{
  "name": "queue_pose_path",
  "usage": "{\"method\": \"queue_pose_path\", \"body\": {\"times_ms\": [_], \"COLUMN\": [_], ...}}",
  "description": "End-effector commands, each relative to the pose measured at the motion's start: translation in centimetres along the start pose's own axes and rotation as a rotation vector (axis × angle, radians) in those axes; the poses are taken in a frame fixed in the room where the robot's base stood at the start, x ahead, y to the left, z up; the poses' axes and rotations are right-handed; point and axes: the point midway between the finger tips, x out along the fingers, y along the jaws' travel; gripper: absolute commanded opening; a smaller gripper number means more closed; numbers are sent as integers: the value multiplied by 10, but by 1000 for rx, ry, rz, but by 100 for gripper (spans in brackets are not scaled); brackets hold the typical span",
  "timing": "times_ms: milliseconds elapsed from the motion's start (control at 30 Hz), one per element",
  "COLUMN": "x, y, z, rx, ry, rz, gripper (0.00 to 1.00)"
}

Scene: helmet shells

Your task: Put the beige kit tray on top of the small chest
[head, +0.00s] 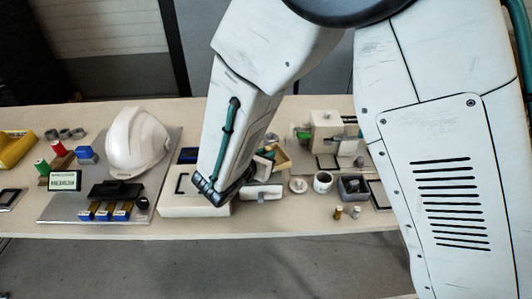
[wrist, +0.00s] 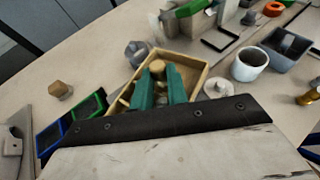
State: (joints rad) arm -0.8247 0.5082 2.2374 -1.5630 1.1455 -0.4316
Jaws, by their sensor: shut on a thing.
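The beige kit tray (head: 283,158) is just right of my forearm in the head view and looks tilted. In the wrist view the tray (wrist: 186,57) is an open box with divided spaces. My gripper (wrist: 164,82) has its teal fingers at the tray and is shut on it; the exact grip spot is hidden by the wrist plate. A tan round piece shows by the fingertips. A low white box (head: 190,208) with a dark handle, perhaps the small chest, is partly covered by my arm in the head view.
A white helmet (head: 136,140) stands on a grey board at the left. Right of the tray are a white cup (head: 322,182), a grey open box (head: 353,188) and a beige machine (head: 327,126). Small brass pieces (head: 337,212) stand near the front edge. The table is crowded.

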Motion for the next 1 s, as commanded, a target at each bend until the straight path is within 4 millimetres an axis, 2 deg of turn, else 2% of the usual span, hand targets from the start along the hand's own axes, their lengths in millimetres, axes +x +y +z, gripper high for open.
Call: {"method": "queue_pose_path", "body": {"times_ms": [333, 367, 400, 433, 767, 867, 1000], "x": [2, 2, 2, 2, 1, -10, -39], "y": [-1, -1, -1, -1, -2, -1, 0], "z": [-2, -2, -2, -2, 2, 1, 1], "rx": [1, 2, 2, 2, 4, 3, 2], "ry": [-1, -1, -1, 0, -1, 0, -1], "rz": [-1, -1, -2, -2, -2, 1, 2], "gripper": [0, 24, 35, 37, 37, 37, 37]}}
